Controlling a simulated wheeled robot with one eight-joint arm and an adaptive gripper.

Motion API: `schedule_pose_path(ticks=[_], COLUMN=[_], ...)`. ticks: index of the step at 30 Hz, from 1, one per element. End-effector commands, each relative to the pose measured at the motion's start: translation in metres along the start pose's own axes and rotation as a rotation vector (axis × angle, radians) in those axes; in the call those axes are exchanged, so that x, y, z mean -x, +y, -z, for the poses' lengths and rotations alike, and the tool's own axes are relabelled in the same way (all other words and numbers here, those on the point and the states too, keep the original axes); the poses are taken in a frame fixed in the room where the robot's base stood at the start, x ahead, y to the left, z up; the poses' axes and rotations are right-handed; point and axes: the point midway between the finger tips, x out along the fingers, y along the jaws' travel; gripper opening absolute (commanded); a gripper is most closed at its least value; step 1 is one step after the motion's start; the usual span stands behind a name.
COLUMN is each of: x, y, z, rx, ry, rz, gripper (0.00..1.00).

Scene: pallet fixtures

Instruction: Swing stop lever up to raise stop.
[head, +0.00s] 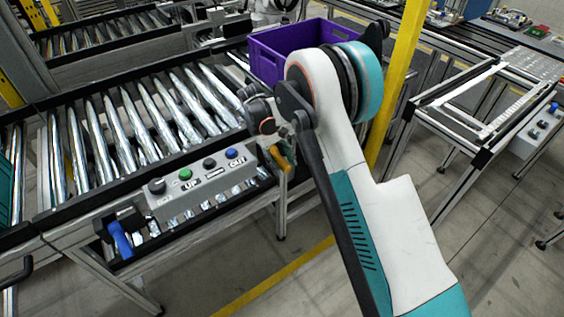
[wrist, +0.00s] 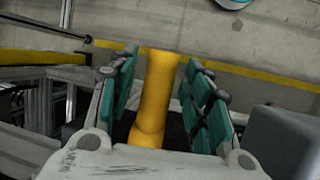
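An orange-yellow lever (head: 280,157) stands at the right end of the roller conveyor's near side, beside the control box. It also shows in the wrist view as a thick yellow handle (wrist: 155,98) between my gripper's teal fingers. My gripper (wrist: 161,68) is open around the handle, one finger on each side, with narrow gaps visible. In the head view my gripper's fingers are hard to make out next to the lever. A blue lever (head: 119,238) sits at the conveyor's left near corner. The stop itself cannot be made out.
A grey control box (head: 200,186) with a knob and several buttons is on the conveyor's near rail. A purple crate (head: 279,58) stands behind my arm. A yellow post (head: 399,80) rises close to my arm. Another conveyor frame (head: 480,120) stands right, with open floor between.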

Motion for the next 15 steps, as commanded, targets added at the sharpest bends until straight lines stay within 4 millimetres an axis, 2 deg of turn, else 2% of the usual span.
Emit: schedule_pose_path(ticks=[9,15], x=[0.003,0.028], y=[0.0,0.0], z=[0.0,0.0], rx=[0.0,0.0], ry=[0.0,0.001], rz=[0.0,-0.001], gripper=[0.46,0.46])
